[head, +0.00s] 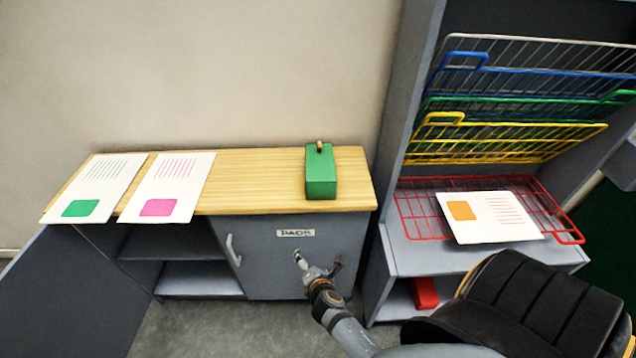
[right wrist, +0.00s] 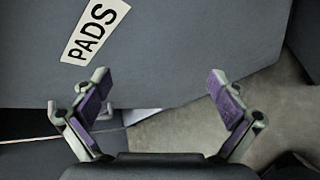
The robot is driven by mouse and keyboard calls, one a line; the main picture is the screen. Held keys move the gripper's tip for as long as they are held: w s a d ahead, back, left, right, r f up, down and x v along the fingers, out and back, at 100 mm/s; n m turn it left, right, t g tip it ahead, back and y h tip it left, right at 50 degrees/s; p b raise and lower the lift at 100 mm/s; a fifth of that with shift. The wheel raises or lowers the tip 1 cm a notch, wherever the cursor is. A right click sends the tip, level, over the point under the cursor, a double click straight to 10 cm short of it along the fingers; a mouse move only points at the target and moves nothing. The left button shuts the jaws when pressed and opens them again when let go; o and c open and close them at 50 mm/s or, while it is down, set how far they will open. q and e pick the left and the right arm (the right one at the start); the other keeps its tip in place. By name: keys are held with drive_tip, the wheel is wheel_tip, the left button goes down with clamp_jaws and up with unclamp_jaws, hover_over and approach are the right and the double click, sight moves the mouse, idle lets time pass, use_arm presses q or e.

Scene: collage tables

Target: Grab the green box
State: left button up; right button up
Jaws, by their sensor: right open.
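The green box (head: 321,175) stands upright on the right part of the wooden cabinet top, with a small brass-coloured knob or handle on its top. My right gripper (head: 317,262) is in front of the cabinet door, below the box and the tabletop edge. In the right wrist view its two fingers (right wrist: 158,98) are spread wide with nothing between them. The green box does not show in the right wrist view. My left gripper is in neither view.
The wooden top (head: 255,180) holds two printed sheets (head: 95,187) at left. The grey door below bears a PADS label (head: 295,233) and a handle (head: 233,250). At right, a shelf unit has coloured wire racks (head: 500,140), a sheet on the red rack (head: 410,210), and a red box (head: 425,293) below.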

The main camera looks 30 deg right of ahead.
drive_tip(key=w+r+n, duration=0.1)
drive_tip(key=r, duration=0.2)
drive_tip(key=w+d+r+n+t+h, duration=0.1)
drive_tip(key=r, duration=0.2)
drive_tip(key=w+r+n+t+h+b, duration=0.1)
drive_tip(key=r, duration=0.3)
drive_tip(key=shift+w+d+n, duration=0.1)
drive_tip(key=shift+d+n, duration=0.3)
drive_tip(key=n+t+h, duration=0.2)
drive_tip(key=n+h, duration=0.2)
approach(320, 171)
drive_tip(key=shift+w+d+f+b, duration=0.25)
drive_tip(key=shift+d+f, duration=0.05)
drive_tip(key=shift+f, duration=0.2)
drive_tip(key=shift+w+d+f+b, duration=0.2)
drive_tip(key=shift+d+f, duration=0.1)
drive_tip(key=shift+f, duration=0.25)
drive_tip(key=shift+r, duration=0.15)
drive_tip(key=x, duration=0.5)
drive_tip(key=shift+w+p, duration=0.25)
drive_tip(key=shift+p, duration=0.15)
drive_tip(key=x, duration=0.5)
drive_tip(key=shift+w, duration=0.1)
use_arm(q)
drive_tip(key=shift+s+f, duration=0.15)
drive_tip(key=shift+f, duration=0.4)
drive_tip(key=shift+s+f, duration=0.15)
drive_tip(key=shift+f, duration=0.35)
use_arm(e)
drive_tip(key=shift+r, duration=0.15)
